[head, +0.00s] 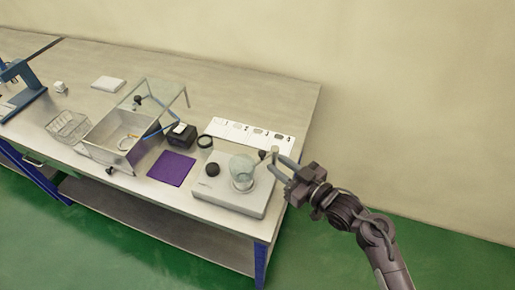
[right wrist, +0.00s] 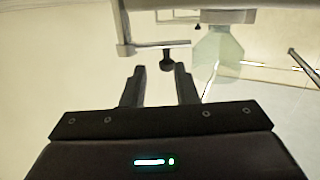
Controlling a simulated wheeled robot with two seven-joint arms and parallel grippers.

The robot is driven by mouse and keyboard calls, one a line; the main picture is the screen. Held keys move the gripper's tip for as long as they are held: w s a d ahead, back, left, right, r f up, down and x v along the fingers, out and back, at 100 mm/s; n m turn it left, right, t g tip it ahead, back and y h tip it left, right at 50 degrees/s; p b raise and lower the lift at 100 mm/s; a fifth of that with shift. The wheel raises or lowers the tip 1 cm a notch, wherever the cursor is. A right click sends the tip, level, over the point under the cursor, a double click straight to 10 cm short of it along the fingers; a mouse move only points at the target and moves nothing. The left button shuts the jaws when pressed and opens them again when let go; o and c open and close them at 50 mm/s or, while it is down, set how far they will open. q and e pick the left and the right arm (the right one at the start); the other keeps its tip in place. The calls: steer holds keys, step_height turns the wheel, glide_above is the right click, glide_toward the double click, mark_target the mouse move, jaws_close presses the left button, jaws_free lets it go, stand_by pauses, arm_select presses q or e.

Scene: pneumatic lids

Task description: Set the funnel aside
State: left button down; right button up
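No funnel can be told with certainty. A clear glass vessel (head: 242,174) on the white device at the table's right end may be it. A pale greenish translucent body with slanted sides (right wrist: 217,52) shows right of the fingers in the right wrist view and may be the same vessel. My right gripper (head: 272,164) is open, just right of the vessel. In the right wrist view, a black knob (right wrist: 167,60) lies ahead of the gap between the fingers (right wrist: 160,70); I see no grip on it. My left gripper is not in view.
The white device (head: 215,190) has a dark knob. Left of it are a purple mat (head: 172,168), a black box (head: 181,136) and a metal bin (head: 110,157) under a raised clear lid. A picture sheet (head: 250,133) lies behind. The table's back right is clear.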

mark_target(265, 155)
steer(key=shift+a+r+y, duration=0.4)
steer(key=shift+r+y, duration=0.05)
steer(key=shift+y, duration=0.25)
steer(key=p+x, duration=0.2)
steer(key=x, duration=0.5)
steer(key=shift+w+a, duration=0.2)
steer(key=shift+a, duration=0.05)
steer(key=shift+n, duration=0.3)
steer(key=shift+c, duration=0.5)
jaws_close()
